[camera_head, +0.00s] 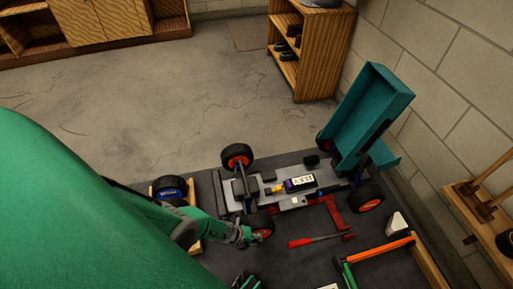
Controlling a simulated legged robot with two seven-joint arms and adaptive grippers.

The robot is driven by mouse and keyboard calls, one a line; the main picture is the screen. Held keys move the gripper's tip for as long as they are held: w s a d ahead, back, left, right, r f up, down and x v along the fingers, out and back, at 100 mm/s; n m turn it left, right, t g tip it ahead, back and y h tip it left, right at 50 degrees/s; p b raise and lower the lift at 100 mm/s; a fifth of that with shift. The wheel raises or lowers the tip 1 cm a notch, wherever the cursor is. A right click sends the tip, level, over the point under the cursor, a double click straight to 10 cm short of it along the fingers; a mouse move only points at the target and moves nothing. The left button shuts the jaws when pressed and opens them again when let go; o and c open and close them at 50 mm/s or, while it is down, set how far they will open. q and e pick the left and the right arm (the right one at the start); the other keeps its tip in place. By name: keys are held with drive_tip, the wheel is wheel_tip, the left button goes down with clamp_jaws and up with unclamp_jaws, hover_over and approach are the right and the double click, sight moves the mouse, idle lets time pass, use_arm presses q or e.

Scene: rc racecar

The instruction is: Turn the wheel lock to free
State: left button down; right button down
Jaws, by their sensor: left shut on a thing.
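The RC car chassis (292,196) is grey and lies on a dark mat, with black tyres on orange hubs.
A loose wheel with a blue hub (170,188) stands left of the car. A teal body shell (372,115) is raised at the car's right end. A wooden rack (485,200) stands right, a shelf (311,50) behind.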

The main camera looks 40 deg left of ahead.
use_arm(q)
drive_tip(key=shift+w+a, duration=0.15)
drive_tip(key=shift+a, duration=0.25)
drive_tip(key=c, duration=1.6)
unclamp_jaws()
drive_tip(key=shift+o, duration=0.2)
drive_tip(key=shift+d, duration=0.1)
drive_tip(key=shift+d, duration=0.2)
